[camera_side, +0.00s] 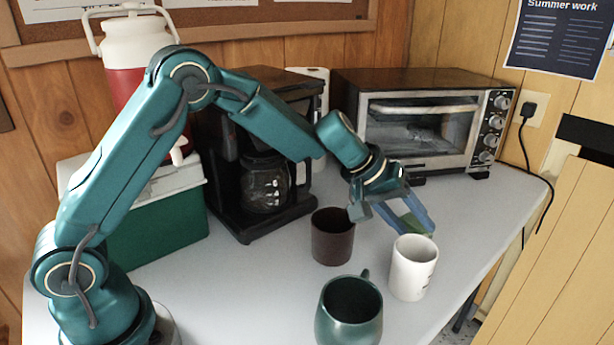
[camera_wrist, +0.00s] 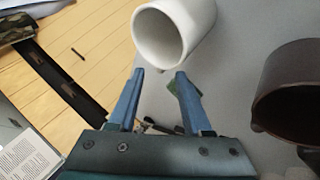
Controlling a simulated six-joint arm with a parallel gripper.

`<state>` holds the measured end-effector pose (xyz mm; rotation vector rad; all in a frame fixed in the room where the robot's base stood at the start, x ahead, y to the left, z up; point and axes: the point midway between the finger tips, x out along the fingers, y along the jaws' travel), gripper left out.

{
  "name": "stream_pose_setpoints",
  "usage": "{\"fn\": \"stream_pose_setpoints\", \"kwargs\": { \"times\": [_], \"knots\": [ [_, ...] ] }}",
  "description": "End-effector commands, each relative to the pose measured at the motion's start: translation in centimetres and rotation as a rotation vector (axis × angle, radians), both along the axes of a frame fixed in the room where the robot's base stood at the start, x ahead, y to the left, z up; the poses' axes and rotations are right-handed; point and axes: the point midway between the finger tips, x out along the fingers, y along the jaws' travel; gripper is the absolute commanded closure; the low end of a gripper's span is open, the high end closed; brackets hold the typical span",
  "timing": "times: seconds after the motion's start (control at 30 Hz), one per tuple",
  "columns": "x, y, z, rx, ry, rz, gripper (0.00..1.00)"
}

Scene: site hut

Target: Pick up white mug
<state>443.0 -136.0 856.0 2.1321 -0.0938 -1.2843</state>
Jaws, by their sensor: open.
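The white mug (camera_side: 412,272) stands upright on the table, right of the brown mug and toward the table's right edge. In the wrist view the white mug (camera_wrist: 182,28) is at the top, its open mouth facing the camera, just beyond the fingertips. My gripper (camera_side: 396,220) is above and behind the mug in the side view, with its fingers spread. In the wrist view my gripper (camera_wrist: 160,74) has a clear gap between its two blue fingers, with nothing held. The mug's handle is not visible in either view.
A brown mug (camera_side: 332,238) stands left of the white one; it also shows in the wrist view (camera_wrist: 292,98). A dark green mug (camera_side: 348,312) stands in front. A small green item (camera_side: 410,221) is partly hidden by the fingers. Coffee maker (camera_side: 264,182) and toaster oven (camera_side: 418,122) stand behind.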

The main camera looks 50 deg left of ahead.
Motion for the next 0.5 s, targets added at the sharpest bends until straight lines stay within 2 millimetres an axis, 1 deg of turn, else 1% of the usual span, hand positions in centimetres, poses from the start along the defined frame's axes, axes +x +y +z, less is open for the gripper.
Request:
{"fn": "stream_pose_setpoints", "kwargs": {
  "times": [0.03,0.2,0.5],
  "knots": [
    [0.3,-0.3,-0.6,0.0,0.003,-0.001,0.51],
    [1.1,-0.8,-1.7,0.001,0.001,0.0,0.51],
    [1.4,-1.0,-2.1,0.001,0.0,0.0,0.51]
  ]
}}
